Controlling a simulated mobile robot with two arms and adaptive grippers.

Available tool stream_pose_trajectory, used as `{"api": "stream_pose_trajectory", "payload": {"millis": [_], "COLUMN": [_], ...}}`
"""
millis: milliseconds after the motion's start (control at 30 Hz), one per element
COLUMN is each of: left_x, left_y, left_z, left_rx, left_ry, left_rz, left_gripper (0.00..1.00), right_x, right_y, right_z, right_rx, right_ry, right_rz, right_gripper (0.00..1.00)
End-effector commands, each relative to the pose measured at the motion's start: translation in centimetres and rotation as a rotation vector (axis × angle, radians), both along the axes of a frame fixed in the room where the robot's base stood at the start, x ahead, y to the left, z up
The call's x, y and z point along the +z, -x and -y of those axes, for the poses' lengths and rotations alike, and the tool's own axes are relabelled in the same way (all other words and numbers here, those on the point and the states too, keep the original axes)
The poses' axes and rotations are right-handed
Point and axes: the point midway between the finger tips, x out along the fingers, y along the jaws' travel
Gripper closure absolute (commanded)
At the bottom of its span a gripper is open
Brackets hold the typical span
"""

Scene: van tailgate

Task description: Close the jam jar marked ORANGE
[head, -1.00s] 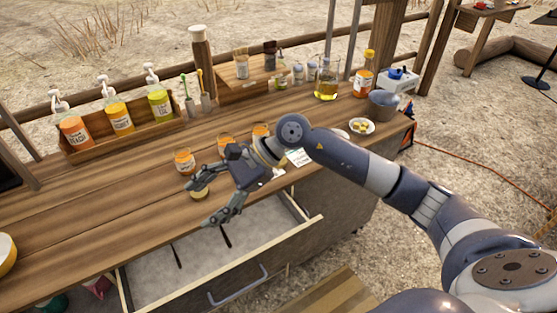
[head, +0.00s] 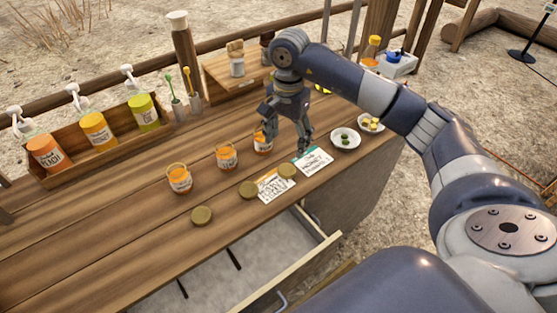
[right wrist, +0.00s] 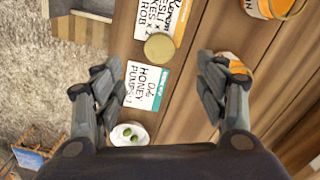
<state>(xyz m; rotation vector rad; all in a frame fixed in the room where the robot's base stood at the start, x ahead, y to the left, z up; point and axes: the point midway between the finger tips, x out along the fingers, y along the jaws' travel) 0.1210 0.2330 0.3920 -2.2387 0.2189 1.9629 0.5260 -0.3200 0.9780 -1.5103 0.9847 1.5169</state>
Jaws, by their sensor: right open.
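Three glass jars with orange contents stand in a row on the wooden counter in the head view: a left jar (head: 179,180), a middle jar (head: 227,157) and a right jar (head: 262,145). Their labels are too small to read, so I cannot tell which is marked ORANGE. Three round gold lids lie in front: left (head: 201,215), middle (head: 248,189), right (head: 287,171). My right gripper (head: 285,142) is open, pointing down beside the right jar, partly covering it. In the right wrist view one lid (right wrist: 159,47) lies beyond the empty fingers (right wrist: 160,85). My left gripper is out of view.
Printed cards (head: 313,161) lie near the lids. Small bowls (head: 345,139) stand to the right. An open drawer (head: 318,250) juts out in front. A rack with pump bottles (head: 98,130) stands back left. The counter's left front is clear.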

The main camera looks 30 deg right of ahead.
Motion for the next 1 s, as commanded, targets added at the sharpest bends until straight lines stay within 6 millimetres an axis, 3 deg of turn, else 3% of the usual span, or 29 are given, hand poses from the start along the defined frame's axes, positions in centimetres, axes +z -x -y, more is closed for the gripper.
{"api": "stream_pose_trajectory", "payload": {"millis": [267, 400, 533, 700, 833, 1000], "left_x": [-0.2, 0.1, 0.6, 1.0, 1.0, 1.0], "left_y": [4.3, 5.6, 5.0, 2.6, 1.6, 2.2], "left_z": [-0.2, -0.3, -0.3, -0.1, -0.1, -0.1], "left_rx": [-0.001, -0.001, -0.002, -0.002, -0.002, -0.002], "left_ry": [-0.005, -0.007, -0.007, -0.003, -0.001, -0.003], "left_rz": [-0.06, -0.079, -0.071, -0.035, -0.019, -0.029], "left_gripper": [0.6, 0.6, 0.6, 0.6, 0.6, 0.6], "right_x": [-0.1, -1.4, -3.6, -5.4, -5.7, -5.7], "right_y": [0.0, 0.1, 0.1, 0.0, 0.0, 0.0], "right_z": [0.0, -0.1, -0.1, 0.0, 0.0, 0.0], "right_rx": [0.0, 0.0, 0.0, -0.001, 0.0, 0.0], "right_ry": [-0.001, -0.002, -0.002, -0.002, -0.002, -0.002], "right_rz": [0.0, -0.004, -0.004, -0.001, 0.0, 0.0], "right_gripper": [0.34, 0.34, 0.34, 0.34, 0.34, 0.34]}}
